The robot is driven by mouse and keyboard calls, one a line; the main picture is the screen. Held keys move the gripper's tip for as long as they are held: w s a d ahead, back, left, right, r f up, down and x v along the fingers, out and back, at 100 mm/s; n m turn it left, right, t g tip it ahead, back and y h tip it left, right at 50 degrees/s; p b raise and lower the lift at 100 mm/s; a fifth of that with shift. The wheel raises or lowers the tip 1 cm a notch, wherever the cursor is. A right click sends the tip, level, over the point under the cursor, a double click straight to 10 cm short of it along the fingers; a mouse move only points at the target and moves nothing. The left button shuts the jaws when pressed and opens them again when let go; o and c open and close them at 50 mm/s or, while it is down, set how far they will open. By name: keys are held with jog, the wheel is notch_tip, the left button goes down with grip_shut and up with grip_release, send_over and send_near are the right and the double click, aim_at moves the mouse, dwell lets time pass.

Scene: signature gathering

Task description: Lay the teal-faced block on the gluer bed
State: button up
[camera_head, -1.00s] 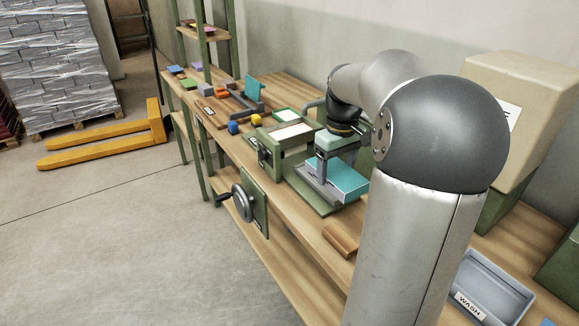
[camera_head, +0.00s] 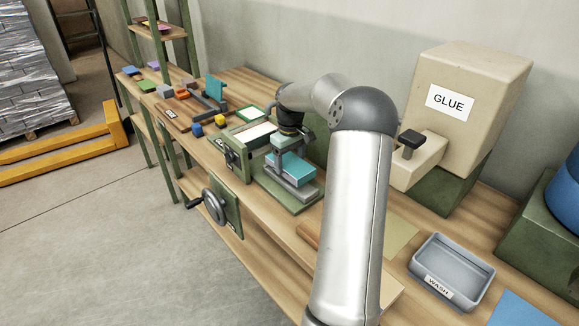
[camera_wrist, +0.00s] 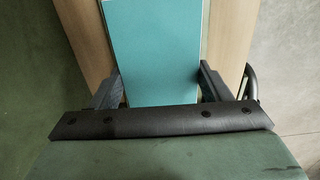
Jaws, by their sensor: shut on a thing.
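A teal-faced block (camera_head: 297,160) is between the fingers of my gripper (camera_head: 288,172), and its teal face is up. The wrist view also shows the teal face (camera_wrist: 155,45), with my gripper's fingers (camera_wrist: 158,88) on its two sides. My gripper is shut on the block. The block is over a green base plate (camera_head: 312,203) on the bench, beside a green-framed machine. I cannot tell whether it touches the plate, or which surface is the gluer bed.
The wooden bench (camera_head: 398,295) bears a green-framed machine (camera_head: 247,150) with a handwheel (camera_head: 214,205), a beige GLUE dispenser (camera_head: 470,85) and a grey WASH tray (camera_head: 455,270).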

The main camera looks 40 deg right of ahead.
aim_at(289, 161)
jog(key=shift+w+f, duration=0.2)
jog(key=shift+f, duration=0.05)
jog(key=shift+f+p, duration=0.6)
jog(key=shift+f, duration=1)
jog(key=shift+d, duration=0.1)
jog(key=shift+f, duration=0.2)
jog(key=o, duration=1.1)
jog(key=shift+r, duration=0.15)
